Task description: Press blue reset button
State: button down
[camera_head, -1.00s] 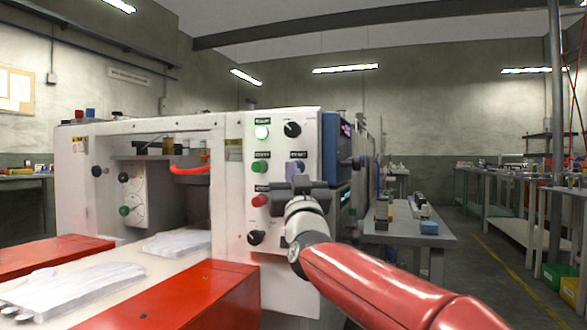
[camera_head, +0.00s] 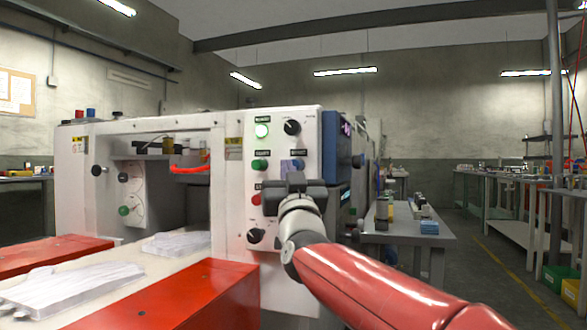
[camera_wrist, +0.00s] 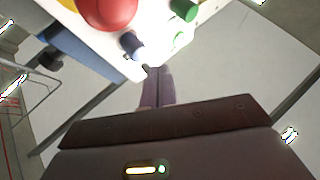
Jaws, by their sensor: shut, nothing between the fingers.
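The white machine's control panel (camera_head: 282,205) faces me in the head view. The blue reset button (camera_head: 298,164) is on its right column, partly hidden behind my gripper (camera_head: 295,177). In the wrist view, the blue button (camera_wrist: 132,45) shows up and left of the fingertips of my gripper (camera_wrist: 152,70). The fingers are together with nothing between them. The tips look close to the panel but apart from the button; the exact gap is hard to judge.
A red button (camera_wrist: 108,8) and a green button (camera_wrist: 185,9) sit near the blue one. A lit green button (camera_head: 262,131) and black knob (camera_head: 292,127) are higher on the panel. A grey bench (camera_head: 400,232) stands to the right.

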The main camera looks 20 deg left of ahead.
jog(key=shift+s+a+b, duration=0.15)
jog(key=shift+s+b, duration=0.45)
jog(key=shift+s, duration=1.4)
jog(key=s+d+f+g+h+p, duration=0.4)
jog(key=d+f+g, duration=0.1)
jog(key=d+f, duration=0.4)
jog(key=s+d+f+g+h+p, duration=0.3)
jog(key=s+d+f+g+p, duration=0.15)
jog(key=d+f, duration=0.5)
jog(key=s+d+f+m+g+h+p, duration=0.3)
jog(key=s+d+f+g, duration=0.4)
jog(key=s+d+f, duration=0.8)
jog(key=s+m+h, duration=0.1)
jog(key=s+m, duration=0.1)
jog(key=shift+s+d, duration=0.15)
jog(key=shift+s, duration=0.2)
jog(key=shift+g, duration=0.25)
